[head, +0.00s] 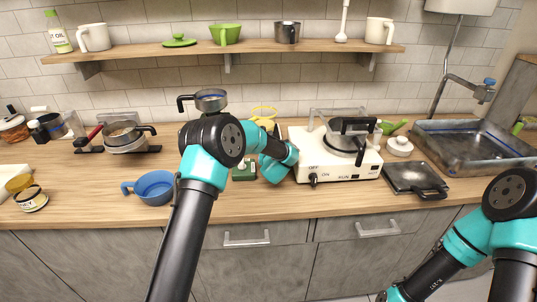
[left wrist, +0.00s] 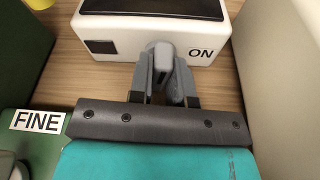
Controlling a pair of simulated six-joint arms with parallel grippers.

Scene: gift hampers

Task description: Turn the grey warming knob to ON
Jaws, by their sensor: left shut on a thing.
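The grey warming knob (left wrist: 162,55) is on the front face of a small white box (left wrist: 112,43) in the left wrist view. A black ON label (left wrist: 201,53) is to the right of the knob. My left gripper (left wrist: 163,78) is shut on the knob, with a grey finger on each side of it. The fingers cover part of the knob, and I cannot tell its exact setting. In the head view my left arm reaches between a green box (head: 244,170) and a larger white appliance (head: 350,172), hiding the knob. My right gripper is out of view; only its arm shows.
The larger appliance, marked OFF, ON and RUN, stands close on the right. A green box marked FINE (left wrist: 38,121) is close on the left. A blue pan (head: 155,187) and a dark square pan (head: 415,178) are on the counter. A wall shelf (head: 260,47) is above.

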